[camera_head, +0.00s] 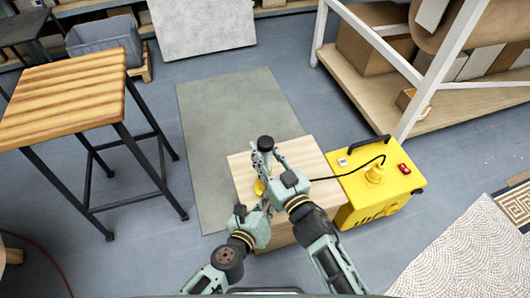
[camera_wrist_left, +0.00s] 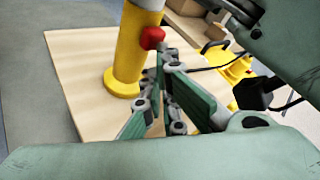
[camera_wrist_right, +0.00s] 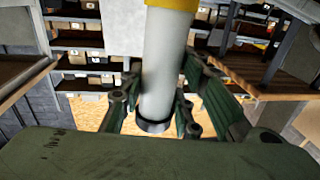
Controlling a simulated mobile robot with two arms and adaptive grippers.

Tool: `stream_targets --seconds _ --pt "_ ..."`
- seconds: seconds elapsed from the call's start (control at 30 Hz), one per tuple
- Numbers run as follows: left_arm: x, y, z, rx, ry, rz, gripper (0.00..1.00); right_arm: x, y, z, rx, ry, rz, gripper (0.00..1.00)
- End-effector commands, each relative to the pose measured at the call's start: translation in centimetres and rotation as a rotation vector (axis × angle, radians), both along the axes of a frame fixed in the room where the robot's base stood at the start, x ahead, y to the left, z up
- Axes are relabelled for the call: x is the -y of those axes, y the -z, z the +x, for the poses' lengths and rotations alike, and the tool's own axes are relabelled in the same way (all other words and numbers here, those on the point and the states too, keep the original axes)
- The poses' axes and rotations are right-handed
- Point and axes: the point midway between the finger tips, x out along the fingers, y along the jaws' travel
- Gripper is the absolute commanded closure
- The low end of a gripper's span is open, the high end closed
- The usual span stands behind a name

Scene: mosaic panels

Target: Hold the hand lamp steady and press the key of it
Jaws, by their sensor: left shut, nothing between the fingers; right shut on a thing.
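The hand lamp (camera_head: 265,142) stands on a light wooden block (camera_head: 245,160), its black cap up and its lower part mostly hidden by my arms. In the left wrist view its yellow body (camera_wrist_left: 132,55) has a wide round base on the wood and a red key (camera_wrist_left: 152,38) on its side. My right gripper (camera_head: 266,160) is shut on the lamp's pale tube (camera_wrist_right: 166,75), fingers on both sides. My left gripper (camera_wrist_left: 160,62) is shut and empty, fingertips just below the red key; I cannot tell whether they touch it.
A yellow machine (camera_head: 400,195) with a black handle, a red switch and a black cable stands right of the block. A wooden-topped stool (camera_head: 70,95) is at left. Shelving with boxes (camera_head: 375,60) is at back right. A grey mat (camera_head: 225,110) lies behind the block.

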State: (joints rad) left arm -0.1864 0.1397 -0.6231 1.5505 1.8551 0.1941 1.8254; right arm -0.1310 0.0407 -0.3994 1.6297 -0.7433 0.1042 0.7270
Motion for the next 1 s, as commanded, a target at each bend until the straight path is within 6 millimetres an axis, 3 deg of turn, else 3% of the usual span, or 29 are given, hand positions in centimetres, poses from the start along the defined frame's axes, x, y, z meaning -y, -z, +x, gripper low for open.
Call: stream_targets --seconds 1.0 --pt "-0.37 -0.01 0.98 0.001 -0.003 0.000 1.00 -0.07 0.26 -0.13 -0.007 -0.001 0.002 1.00"
